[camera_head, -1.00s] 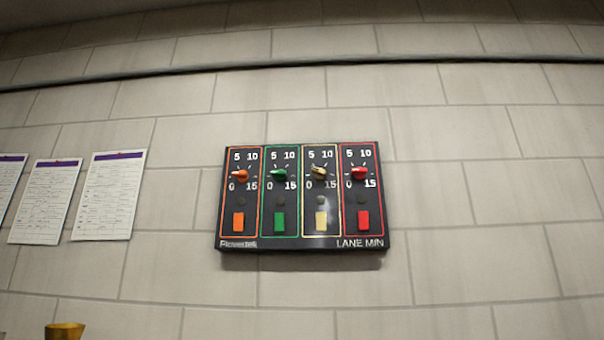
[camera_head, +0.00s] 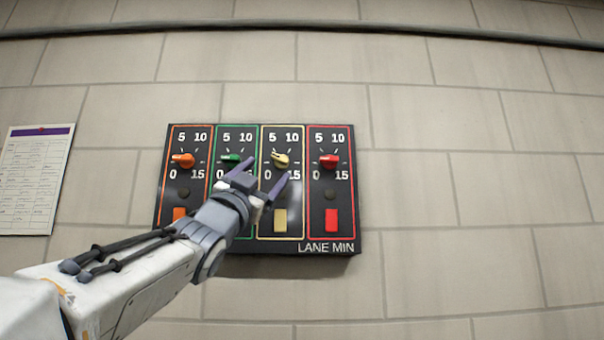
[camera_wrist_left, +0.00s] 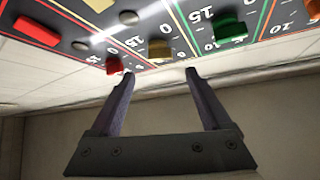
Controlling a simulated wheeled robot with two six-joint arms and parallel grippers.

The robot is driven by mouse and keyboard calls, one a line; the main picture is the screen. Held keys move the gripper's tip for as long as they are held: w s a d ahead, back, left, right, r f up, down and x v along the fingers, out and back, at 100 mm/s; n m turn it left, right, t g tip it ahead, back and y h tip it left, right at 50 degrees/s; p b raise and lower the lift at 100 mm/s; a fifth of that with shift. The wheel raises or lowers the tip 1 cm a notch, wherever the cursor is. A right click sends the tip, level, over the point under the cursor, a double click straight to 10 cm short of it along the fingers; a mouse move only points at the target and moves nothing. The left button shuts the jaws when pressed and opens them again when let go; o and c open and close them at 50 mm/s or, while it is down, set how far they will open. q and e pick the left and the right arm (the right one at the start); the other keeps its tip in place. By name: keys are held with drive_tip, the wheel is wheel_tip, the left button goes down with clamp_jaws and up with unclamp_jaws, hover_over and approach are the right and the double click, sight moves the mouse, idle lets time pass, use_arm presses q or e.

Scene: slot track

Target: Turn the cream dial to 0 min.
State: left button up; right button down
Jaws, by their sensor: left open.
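The cream dial (camera_head: 281,159) is the third of the dials on a black panel (camera_head: 338,226) on the wall. Its scale reads 0, 5, 10 and 15. Its pointer seems to lean to the upper left, towards the 5 side, but the exact reading is hard to tell. In the left wrist view the cream dial (camera_wrist_left: 160,49) is ahead of and between the fingertips. My left gripper (camera_head: 270,168) is open and empty, its fingertips just below and either side of the cream dial. In the left wrist view the gripper (camera_wrist_left: 160,71) looks apart from the dial. My right gripper is out of view.
An orange dial (camera_head: 183,160) and a green dial (camera_head: 228,157) are on the left, a red dial (camera_head: 330,161) on the right. Below are a cream button (camera_head: 280,220) and a red button (camera_head: 330,218). My left arm hides the green button. A paper (camera_head: 36,180) hangs left.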

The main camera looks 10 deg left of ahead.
sight(279, 159)
use_arm(q)
drive_tip(key=p+x, duration=0.4)
drive_tip(key=x, duration=0.2)
drive_tip(key=shift+a+r, duration=0.1)
drive_tip(key=shift+r, duration=0.1)
drive_tip(key=shift+w+d+r+p, duration=0.2)
drive_tip(key=shift+w+r+p, duration=0.1)
drive_tip(key=shift+w+p, duration=0.3)
